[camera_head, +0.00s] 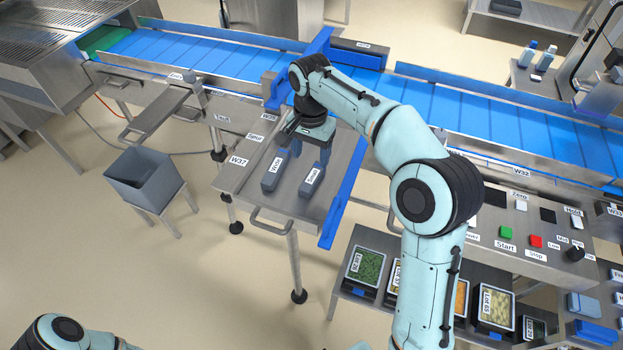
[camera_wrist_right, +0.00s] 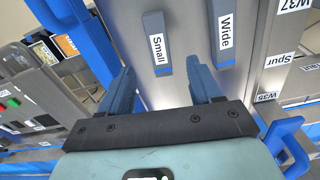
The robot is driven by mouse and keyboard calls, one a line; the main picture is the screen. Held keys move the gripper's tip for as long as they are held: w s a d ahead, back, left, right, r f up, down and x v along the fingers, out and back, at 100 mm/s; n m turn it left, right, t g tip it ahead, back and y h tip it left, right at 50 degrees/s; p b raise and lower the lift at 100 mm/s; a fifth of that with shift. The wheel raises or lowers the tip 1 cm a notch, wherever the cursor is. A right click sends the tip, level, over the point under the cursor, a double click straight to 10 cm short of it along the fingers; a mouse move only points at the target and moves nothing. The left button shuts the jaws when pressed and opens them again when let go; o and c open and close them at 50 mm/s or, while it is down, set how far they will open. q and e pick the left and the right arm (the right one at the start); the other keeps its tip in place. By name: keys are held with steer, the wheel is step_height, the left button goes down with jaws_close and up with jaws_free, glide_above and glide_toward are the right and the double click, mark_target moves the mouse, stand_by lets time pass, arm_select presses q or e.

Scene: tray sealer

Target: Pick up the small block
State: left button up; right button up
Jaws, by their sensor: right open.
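The small block, a grey piece labelled "Small" (camera_head: 313,180), lies on the metal side table (camera_head: 236,176). It also shows in the right wrist view (camera_wrist_right: 155,25). Beside it, to its left in the head view, lies a similar block labelled "Wide" (camera_head: 273,173). My right gripper (camera_head: 311,156) is open and empty above the table, behind the blocks in the head view. In the right wrist view, the near end of the small block appears between its two blue fingers (camera_wrist_right: 163,72); I see no contact. My left gripper is out of view; only part of that arm shows.
A blue conveyor (camera_head: 230,62) runs behind the table. A blue rail (camera_head: 343,195) stands along the table's right edge. A control panel (camera_head: 520,232) and food trays (camera_head: 366,265) are to the right. A grey bin (camera_head: 145,178) stands left, with open floor around it.

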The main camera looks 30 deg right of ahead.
mark_target(313, 176)
step_height(313, 176, down, 3)
steer(key=shift+w+f, duration=0.1)
steer(key=shift+w, duration=0.05)
steer(key=f, duration=0.3)
steer(key=f+b, duration=0.1)
steer(key=f, duration=0.1)
steer(key=shift+d, duration=0.25)
jaws_close()
